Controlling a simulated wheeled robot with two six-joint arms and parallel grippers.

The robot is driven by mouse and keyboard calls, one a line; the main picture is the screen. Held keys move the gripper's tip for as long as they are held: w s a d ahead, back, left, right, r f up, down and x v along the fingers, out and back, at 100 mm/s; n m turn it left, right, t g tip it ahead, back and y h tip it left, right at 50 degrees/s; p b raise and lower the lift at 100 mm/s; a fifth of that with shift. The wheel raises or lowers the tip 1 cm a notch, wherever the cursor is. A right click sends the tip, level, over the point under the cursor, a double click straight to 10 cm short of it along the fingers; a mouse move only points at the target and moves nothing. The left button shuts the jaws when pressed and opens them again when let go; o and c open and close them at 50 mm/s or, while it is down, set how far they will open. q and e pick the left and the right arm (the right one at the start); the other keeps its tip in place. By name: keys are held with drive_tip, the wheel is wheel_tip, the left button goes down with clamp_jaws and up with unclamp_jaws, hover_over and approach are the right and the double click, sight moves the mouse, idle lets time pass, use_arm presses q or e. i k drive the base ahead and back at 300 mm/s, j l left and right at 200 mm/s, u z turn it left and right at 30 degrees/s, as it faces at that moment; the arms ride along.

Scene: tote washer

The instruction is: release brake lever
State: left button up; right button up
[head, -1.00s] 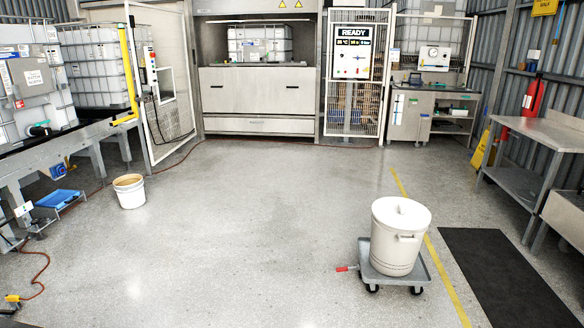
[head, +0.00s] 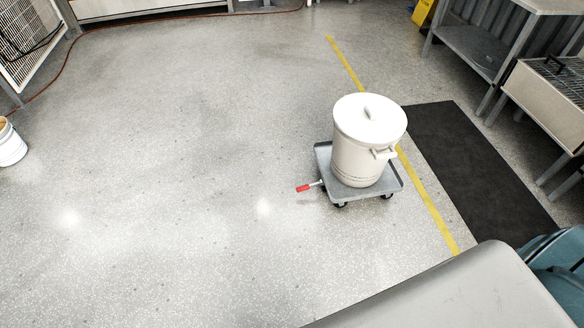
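A brake lever (head: 309,187) with a red grip sticks out from the left side of a grey wheeled dolly (head: 388,186), low above the floor. A white lidded bin (head: 362,150) with side handles stands upright on the dolly. Neither of my grippers shows in the head view. A grey surface at the bottom right seems to be part of my own arm or body.
A yellow floor line (head: 428,203) runs just right of the dolly, with a black mat (head: 478,165) beyond it. A metal table (head: 490,50) stands at the upper right. A white bucket (head: 10,143) is at the left edge. The floor left of the dolly is clear.

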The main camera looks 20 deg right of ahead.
sight(305, 187)
drive_tip(key=i+j+z, duration=0.1)
drive_tip(key=i+z, duration=0.3)
drive_tip(key=i+j+z, duration=0.35)
drive_tip(key=i, duration=0.2)
drive_tip(key=i+j+z, duration=0.4)
drive_tip(key=i+l, duration=0.05)
drive_tip(key=l, duration=0.05)
